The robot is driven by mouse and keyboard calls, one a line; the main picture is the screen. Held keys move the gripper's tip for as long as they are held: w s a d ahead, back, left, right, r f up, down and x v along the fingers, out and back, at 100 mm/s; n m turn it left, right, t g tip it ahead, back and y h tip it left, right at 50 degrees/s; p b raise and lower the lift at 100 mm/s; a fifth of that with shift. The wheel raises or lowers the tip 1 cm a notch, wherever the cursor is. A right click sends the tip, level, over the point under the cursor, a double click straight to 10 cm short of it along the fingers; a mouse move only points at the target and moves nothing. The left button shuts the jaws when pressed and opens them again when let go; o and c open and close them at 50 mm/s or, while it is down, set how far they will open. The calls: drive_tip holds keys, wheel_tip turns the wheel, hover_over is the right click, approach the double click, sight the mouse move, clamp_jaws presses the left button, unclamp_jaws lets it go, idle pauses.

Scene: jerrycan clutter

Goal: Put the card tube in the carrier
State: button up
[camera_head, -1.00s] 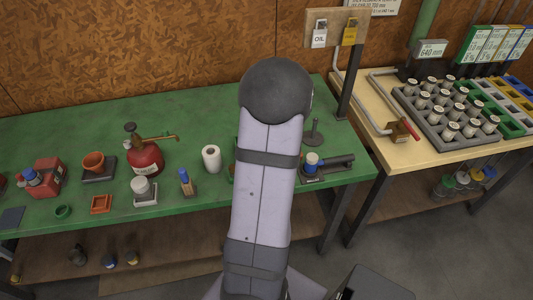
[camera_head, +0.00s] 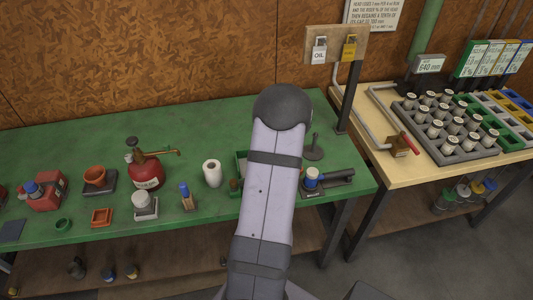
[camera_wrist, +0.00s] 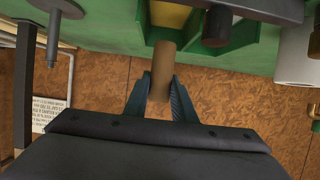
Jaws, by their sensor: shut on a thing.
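The card tube (camera_wrist: 164,62) is a plain brown cylinder in the wrist view. My gripper (camera_wrist: 160,88) is shut on it, one blue finger on each side, and the tube's far end points toward the carrier. The green carrier (camera_wrist: 246,32) shows at the top of the wrist view, with a yellow area inside. The tube's end overlaps the carrier's edge in this view; I cannot tell whether it is inside or above. In the head view the carrier (camera_head: 239,160) is mostly hidden behind my arm, and my gripper and the tube are hidden too.
On the green bench (camera_head: 70,140), a white roll (camera_head: 212,173) stands left of the carrier. A red oil can (camera_head: 146,172) is further left.

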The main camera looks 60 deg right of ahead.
drive_tip(key=shift+f, duration=0.15)
drive_tip(key=shift+f+p, duration=0.3)
drive_tip(key=shift+f, duration=1.7)
drive_tip(key=shift+f, duration=0.1)
drive_tip(key=shift+f, duration=0.15)
drive_tip(key=o, duration=0.7)
drive_tip(key=shift+r, duration=0.25)
